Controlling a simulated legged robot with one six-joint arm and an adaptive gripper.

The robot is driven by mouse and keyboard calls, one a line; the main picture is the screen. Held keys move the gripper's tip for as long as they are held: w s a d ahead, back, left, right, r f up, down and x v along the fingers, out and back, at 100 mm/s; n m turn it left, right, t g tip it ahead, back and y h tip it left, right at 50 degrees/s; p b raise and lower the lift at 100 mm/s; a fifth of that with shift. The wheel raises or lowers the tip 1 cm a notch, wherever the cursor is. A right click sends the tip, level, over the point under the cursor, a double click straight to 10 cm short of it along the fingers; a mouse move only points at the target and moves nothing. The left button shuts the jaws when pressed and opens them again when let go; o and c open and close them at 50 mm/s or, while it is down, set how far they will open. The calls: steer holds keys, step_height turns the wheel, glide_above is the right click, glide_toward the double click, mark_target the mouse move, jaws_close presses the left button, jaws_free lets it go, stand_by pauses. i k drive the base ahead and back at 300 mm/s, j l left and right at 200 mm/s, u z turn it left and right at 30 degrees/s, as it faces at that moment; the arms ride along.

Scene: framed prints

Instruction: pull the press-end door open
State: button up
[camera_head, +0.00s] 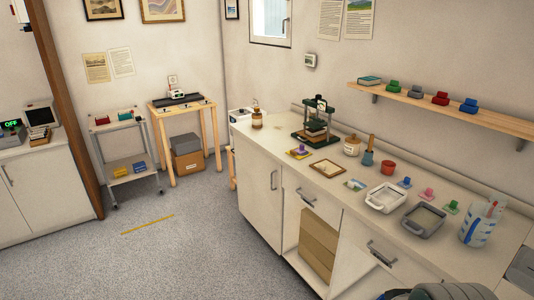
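The press-end door (257,196) is the pale cabinet front at the far left end of the long counter, below the green press (317,124). It looks shut, flush with the cabinet. Its upright bar handle (273,180) is near the door's right edge, at upper-middle height. My gripper is not in view. A dark rounded part at the bottom right edge is probably mine; no fingers show on it.
Right of the door are a drawer (311,203), an open bay with a brown box (318,245) and another handled front (378,262). Trays and tools crowd the counter (275,140). The grey floor (190,255) before the door is clear. A trolley (124,160) stands farther left.

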mark_target(259, 177)
steer(key=i+j+u, duration=0.15)
steer(key=i+j, duration=0.45)
steer(key=i+j+u, duration=0.15)
steer(key=i+j, duration=0.4)
steer(key=i+u, duration=0.2)
steer(key=i, duration=1.25)
